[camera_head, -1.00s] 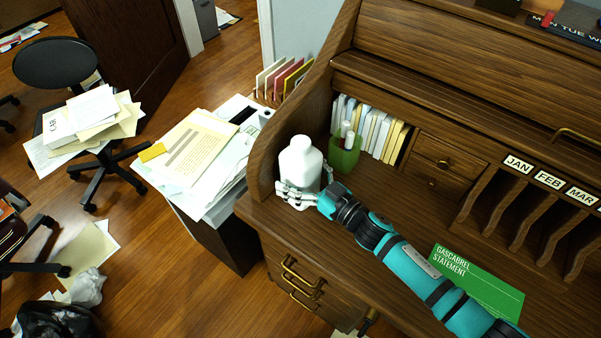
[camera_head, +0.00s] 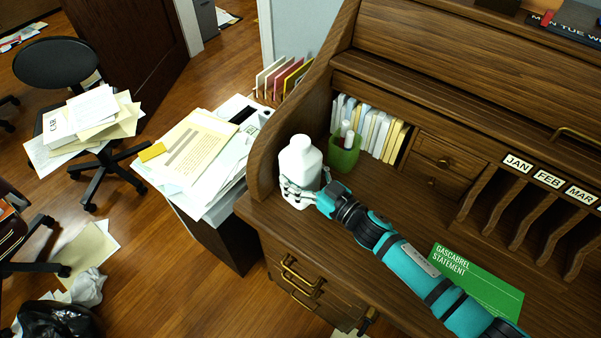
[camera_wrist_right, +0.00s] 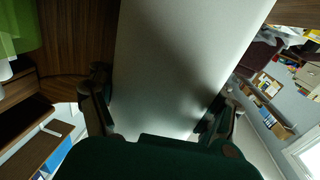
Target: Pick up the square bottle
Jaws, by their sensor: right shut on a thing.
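The white square bottle (camera_head: 300,163) stands upright at the left end of the wooden desk, close to the curved side panel. My right gripper (camera_head: 299,190) is shut on the lower part of the bottle, with its fingers around it. In the right wrist view the bottle (camera_wrist_right: 185,70) fills the middle, with the fingers of my right gripper (camera_wrist_right: 160,115) on both sides of it. I cannot tell whether the bottle's base touches the desk. My left gripper is not in view.
A green cup (camera_head: 344,154) with white sticks stands just right of the bottle. A row of books (camera_head: 368,128) is behind it. A green booklet (camera_head: 476,283) lies beside my right arm. Stacked papers (camera_head: 196,160) are left of the desk.

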